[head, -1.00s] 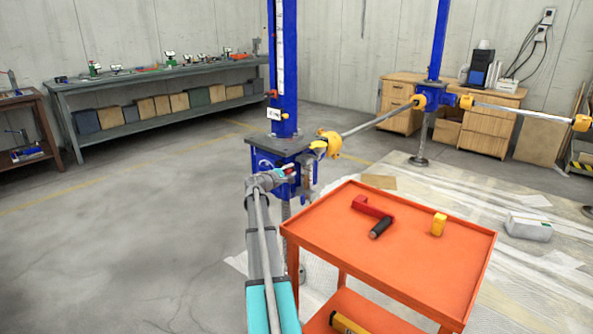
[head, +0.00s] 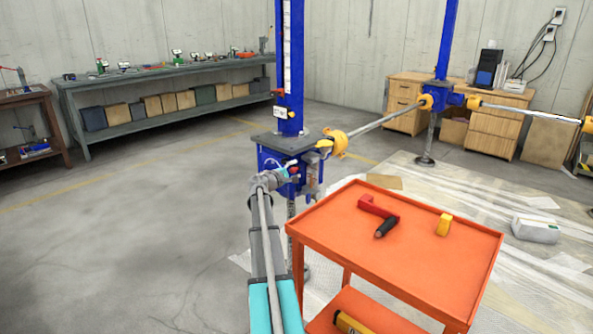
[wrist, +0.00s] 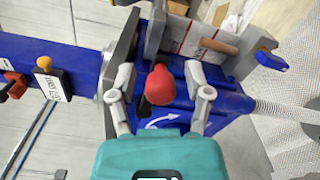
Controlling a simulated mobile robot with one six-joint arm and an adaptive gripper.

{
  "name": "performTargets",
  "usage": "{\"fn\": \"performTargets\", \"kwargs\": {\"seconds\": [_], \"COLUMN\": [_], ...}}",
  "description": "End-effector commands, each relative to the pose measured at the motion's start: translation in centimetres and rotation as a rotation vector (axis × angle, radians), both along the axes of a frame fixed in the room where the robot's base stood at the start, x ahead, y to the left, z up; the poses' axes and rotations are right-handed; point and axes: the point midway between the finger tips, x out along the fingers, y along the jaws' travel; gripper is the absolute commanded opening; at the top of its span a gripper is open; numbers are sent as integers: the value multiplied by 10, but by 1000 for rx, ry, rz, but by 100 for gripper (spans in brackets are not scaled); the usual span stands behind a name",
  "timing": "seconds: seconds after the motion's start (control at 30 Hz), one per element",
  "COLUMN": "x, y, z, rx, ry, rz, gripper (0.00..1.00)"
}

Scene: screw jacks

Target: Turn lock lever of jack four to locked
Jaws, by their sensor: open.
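The blue jack (head: 272,160) stands at the foot of a blue column, and my arm reaches to it. In the wrist view a lever with a red knob (wrist: 161,85) sits on the blue housing (wrist: 215,105), above a white curved arrow. My gripper (wrist: 159,77) is open, with one finger on each side of the red knob. I cannot tell whether either finger touches it. The red knob also shows small at the jack in the head view (head: 293,170). The jack number is not readable, and the teal gripper body hides part of the housing.
An orange cart (head: 330,248) stands right of my arm, bearing a red-and-black crank (head: 379,214) and a yellow block (head: 444,225). A yellow-handled piece with a white tag (wrist: 52,82) is on the column. A shaft (head: 380,120) runs right. The floor at left is clear.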

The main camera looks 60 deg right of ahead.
Motion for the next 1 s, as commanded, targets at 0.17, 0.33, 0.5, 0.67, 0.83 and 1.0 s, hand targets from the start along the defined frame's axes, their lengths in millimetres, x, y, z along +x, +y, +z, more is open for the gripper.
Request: {"fn": "performTargets", "kwargs": {"seconds": [0.17,0.33,0.5,0.67,0.83,1.0], "x": [2,7,13,18,22,23], "y": [20,47,75,96,109,113], "z": [0,0,0,0,0,0], "rx": [0,0,1,1,0,0], "ry": [0,0,1,1,1,1], "rz": [2,3,4,5,6,6], "gripper": [64,64,64,64,64,64]}}
